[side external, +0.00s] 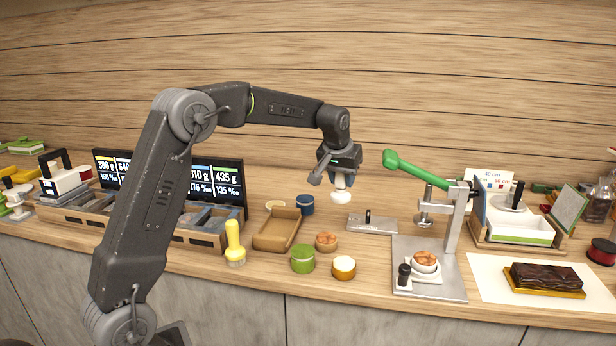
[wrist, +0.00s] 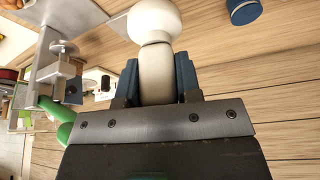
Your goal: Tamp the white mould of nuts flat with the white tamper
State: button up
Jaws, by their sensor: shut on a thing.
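My gripper (side external: 343,172) is shut on the white tamper (side external: 341,195), which hangs below it above the counter. In the wrist view the tamper (wrist: 154,22) stands between my two blue fingers (wrist: 157,82), its rounded end pointing away from me. The white mould (side external: 425,268), heaped with brown nuts (side external: 424,257), sits on the metal base plate (side external: 440,287) of the press at the right. The tamper is apart from the mould, to its left and higher.
The press (side external: 455,220) has a green lever (side external: 415,170) reaching up left. A black-knobbed piece (side external: 403,276) stands beside the mould. A metal plate (side external: 372,224), a cardboard tray (side external: 278,230), a blue tub (side external: 307,204), a green tub (side external: 303,259) and a yellow brush (side external: 234,243) stand left.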

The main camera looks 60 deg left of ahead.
jog(key=w+d+r+m, duration=0.1)
jog(key=d+r+m, duration=0.15)
jog(key=d, duration=0.65)
jog(key=w+d+f, duration=0.5)
jog(key=w+d, duration=0.4)
jog(key=d, duration=0.2)
jog(key=shift+w+d+h, duration=0.15)
jog(key=shift+d+h, duration=0.15)
jog(key=shift+d, duration=0.05)
jog(key=shift+f, duration=0.1)
jog(key=shift+f, duration=0.15)
jog(key=shift+f, duration=1.9)
jog(key=shift+f, duration=0.7)
jog(key=shift+f, duration=0.9)
jog(key=shift+r, duration=1.5)
